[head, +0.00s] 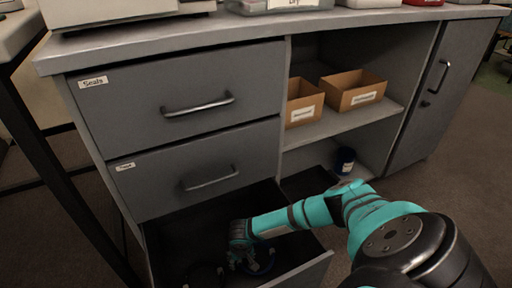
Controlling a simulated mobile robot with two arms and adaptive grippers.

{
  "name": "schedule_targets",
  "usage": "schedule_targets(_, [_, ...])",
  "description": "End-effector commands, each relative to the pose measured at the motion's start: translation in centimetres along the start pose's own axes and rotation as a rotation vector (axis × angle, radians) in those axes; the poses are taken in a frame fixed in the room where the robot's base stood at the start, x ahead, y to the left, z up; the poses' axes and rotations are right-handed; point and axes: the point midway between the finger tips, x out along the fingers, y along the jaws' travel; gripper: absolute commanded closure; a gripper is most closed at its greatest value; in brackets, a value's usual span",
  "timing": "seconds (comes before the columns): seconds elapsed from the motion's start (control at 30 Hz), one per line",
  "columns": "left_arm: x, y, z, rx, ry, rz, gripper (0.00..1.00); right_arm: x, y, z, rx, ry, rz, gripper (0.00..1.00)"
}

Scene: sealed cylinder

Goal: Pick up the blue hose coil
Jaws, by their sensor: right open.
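The blue hose coil (264,267) lies in the open bottom drawer (318,268), a dark ring with a blue edge, partly covered by my right gripper. My right gripper (243,263) reaches down into the drawer from the right, at the left part of the coil. It is open. I cannot tell whether its fingers touch the coil. My left gripper is out of view.
A second, darker coil (205,276) lies left of the gripper in the drawer. Two closed drawers (185,98) (205,165) stand above. Cardboard boxes (354,89) sit on the shelf, and a dark blue container (345,160) stands below. A closed door (430,95) is at the right.

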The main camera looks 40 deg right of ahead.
Motion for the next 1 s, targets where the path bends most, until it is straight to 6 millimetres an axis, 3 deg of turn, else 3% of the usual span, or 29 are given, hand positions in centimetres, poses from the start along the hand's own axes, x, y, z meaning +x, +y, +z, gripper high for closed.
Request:
schedule_targets(0.3, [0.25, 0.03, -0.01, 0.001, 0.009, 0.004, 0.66, 0.33, -0.04, -0.01, 0.000, 0.000, -0.001, 0.53])
schedule_targets(0.67, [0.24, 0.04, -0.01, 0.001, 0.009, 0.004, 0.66, 0.34, -0.02, 0.01, 0.000, -0.001, 0.000, 1.00])
schedule_targets(1.0, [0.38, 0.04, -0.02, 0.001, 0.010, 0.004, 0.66, 0.15, -0.01, -0.04, 0.000, 0.000, 0.000, 1.00])
